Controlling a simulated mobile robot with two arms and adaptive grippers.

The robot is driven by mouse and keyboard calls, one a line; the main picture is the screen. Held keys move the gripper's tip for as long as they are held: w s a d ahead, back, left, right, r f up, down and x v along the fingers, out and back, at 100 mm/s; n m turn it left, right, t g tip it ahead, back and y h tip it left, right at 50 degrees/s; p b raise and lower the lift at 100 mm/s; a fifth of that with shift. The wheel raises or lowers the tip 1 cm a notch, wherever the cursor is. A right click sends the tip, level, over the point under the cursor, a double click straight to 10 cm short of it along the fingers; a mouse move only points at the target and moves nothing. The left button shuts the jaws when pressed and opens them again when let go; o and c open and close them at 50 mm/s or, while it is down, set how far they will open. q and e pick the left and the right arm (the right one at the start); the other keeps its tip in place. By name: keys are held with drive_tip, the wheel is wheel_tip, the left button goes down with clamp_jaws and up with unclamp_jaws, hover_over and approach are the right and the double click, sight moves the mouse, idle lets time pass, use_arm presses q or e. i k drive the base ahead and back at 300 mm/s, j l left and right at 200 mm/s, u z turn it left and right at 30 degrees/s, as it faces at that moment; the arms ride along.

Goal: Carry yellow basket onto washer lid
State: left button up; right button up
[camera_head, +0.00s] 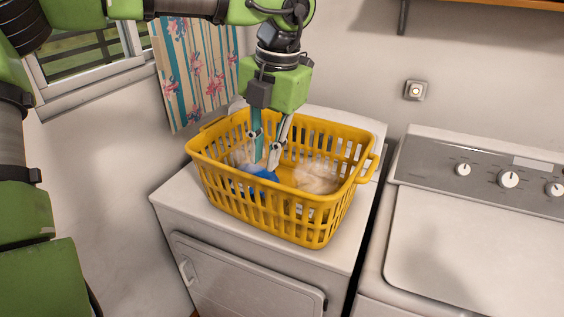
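The yellow basket (275,212) is a slatted plastic laundry basket. It stands upright on the white front-door machine (172,200) in the middle of the view, with blue and pale cloths (316,176) inside. My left gripper (265,160) points down into the basket, inside its rim and above the blue cloth. Its two fingers are apart, with no basket wall seen between them. Whether the tips touch the cloth is hard to tell. The washer lid (478,245) is the flat white top of the machine at the right, and it is closed and bare. My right gripper is not in view.
A narrow dark gap separates the two machines. The washer's control panel with several knobs (508,179) rises behind the lid. A floral curtain (200,70) and a window (84,60) are at the left. A wooden shelf (515,4) is at the top right.

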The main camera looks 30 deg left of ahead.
sight(499, 262)
drive_tip(key=i+j, duration=0.15)
drive_tip(key=j, duration=0.2)
drive_tip(key=i+j, duration=0.2)
drive_tip(key=j, duration=0.15)
drive_tip(key=i+j, duration=0.15)
drive_tip(key=j, duration=0.15)
drive_tip(key=i+j, duration=0.2)
drive_tip(key=j, duration=0.15)
drive_tip(key=i+j, duration=0.15)
drive_tip(key=j, duration=0.2)
